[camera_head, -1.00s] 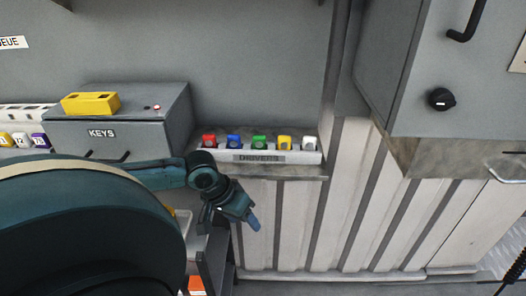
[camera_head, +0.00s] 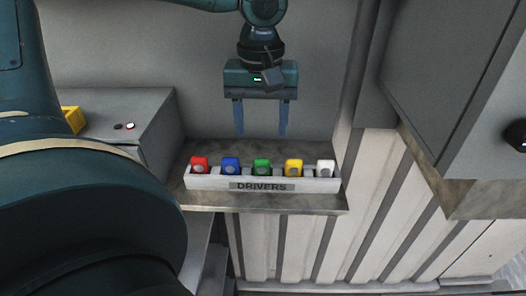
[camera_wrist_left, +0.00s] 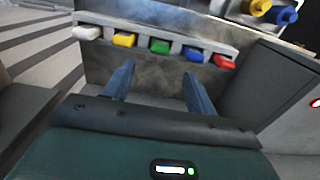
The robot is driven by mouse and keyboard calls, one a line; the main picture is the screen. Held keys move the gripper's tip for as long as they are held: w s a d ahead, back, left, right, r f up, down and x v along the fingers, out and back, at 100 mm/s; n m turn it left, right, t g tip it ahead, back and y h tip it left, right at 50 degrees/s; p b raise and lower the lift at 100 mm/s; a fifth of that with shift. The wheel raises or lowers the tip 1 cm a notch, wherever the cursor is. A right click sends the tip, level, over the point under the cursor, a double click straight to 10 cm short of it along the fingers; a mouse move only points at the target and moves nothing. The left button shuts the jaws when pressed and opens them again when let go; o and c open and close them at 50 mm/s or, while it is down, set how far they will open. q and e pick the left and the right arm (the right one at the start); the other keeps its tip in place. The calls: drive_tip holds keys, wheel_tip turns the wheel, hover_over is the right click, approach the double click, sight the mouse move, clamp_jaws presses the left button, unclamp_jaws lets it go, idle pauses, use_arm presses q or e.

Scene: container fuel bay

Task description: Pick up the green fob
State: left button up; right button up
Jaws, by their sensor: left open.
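The green fob (camera_head: 262,167) stands in the middle slot of the white rack labelled DRIVERS (camera_head: 214,184), between a blue fob (camera_head: 231,167) and a yellow fob (camera_head: 293,168). In the left wrist view the green fob (camera_wrist_left: 159,46) shows beyond the fingertips, roughly between them. My left gripper (camera_head: 261,133) is open and empty. Its two blue fingers point down above and behind the rack, apart from the fobs; they also show in the left wrist view (camera_wrist_left: 158,72). My right gripper is not in view.
A red fob (camera_head: 200,165) and a white fob (camera_head: 325,168) fill the rack's ends. The rack sits on a grey shelf (camera_head: 265,203). A grey box (camera_head: 150,115) stands to the left, and a grey cabinet (camera_head: 450,90) hangs at the right. The wall is close behind.

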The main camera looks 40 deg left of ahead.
sight(261, 158)
use_arm(q)
drive_tip(key=f, duration=0.7)
drive_tip(key=shift+s+d+f, duration=0.1)
drive_tip(key=shift+s+d, duration=0.05)
drive_tip(key=shift+d, duration=0.05)
drive_tip(key=c, duration=1.1)
drive_tip(key=shift+o, duration=0.2)
drive_tip(key=shift+r, duration=0.2)
